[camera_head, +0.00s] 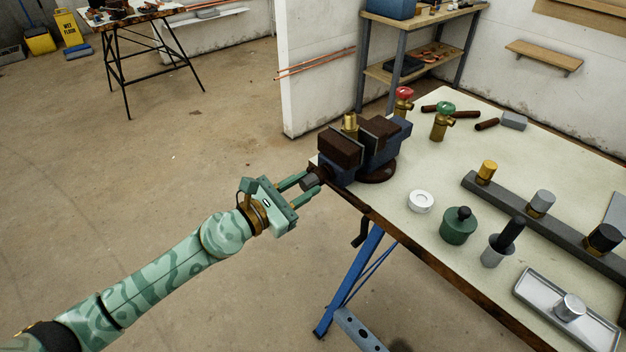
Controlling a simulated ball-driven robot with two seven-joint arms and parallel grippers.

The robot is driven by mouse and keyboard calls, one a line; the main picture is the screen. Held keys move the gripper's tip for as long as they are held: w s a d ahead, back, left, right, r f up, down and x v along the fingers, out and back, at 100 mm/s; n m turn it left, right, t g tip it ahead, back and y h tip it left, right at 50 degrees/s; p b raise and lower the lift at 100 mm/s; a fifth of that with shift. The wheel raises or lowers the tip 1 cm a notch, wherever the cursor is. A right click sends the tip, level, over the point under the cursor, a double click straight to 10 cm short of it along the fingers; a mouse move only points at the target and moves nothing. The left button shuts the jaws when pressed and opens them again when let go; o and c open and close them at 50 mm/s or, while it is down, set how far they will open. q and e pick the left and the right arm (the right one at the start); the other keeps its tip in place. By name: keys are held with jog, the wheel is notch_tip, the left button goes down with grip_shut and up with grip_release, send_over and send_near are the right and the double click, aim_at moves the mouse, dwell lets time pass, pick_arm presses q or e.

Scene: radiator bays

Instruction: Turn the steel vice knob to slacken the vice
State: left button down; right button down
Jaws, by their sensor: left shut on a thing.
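The vice (372,150) has brown jaws and a blue body. It stands at the left corner of the pale bench, with a brass piece (350,122) upright between its jaws. The dark steel vice knob (311,182) sticks out from the vice's front, past the bench edge. My left gripper (313,186) comes in from the lower left with its green fingers on either side of the knob, shut on it. The fingertips partly cover the knob. My right gripper is not in view.
On the bench (405,242) are a white roll (420,202), a green lidded pot (458,227), a grey rail (560,232), a metal tray (536,295), and red and green valves (442,124). A white partition (318,70) stands behind the vice. The floor left of the bench is clear.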

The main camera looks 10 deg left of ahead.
pick_arm(q)
jog(key=n+p, duration=0.1)
jog(key=n, duration=0.3)
jog(key=n+p, duration=0.1)
jog(key=n, duration=0.3)
jog(key=n+p, duration=0.2)
jog(key=n, duration=0.3)
jog(key=shift+r, duration=0.4)
jog(key=n+p, duration=0.6)
jog(key=n, duration=0.6)
jog(key=n+p, duration=0.1)
jog(key=n, duration=0.1)
jog(key=shift+f+n, duration=0.15)
jog(key=shift+n, duration=0.25)
jog(key=shift+f+n, duration=0.15)
jog(key=shift+n, duration=0.15)
jog(key=c, duration=1.3)
grip_release()
jog(key=shift+c, duration=0.2)
jog(key=shift+o, duration=0.3)
jog(key=shift+w+f, duration=0.1)
jog(key=shift+f, duration=0.05)
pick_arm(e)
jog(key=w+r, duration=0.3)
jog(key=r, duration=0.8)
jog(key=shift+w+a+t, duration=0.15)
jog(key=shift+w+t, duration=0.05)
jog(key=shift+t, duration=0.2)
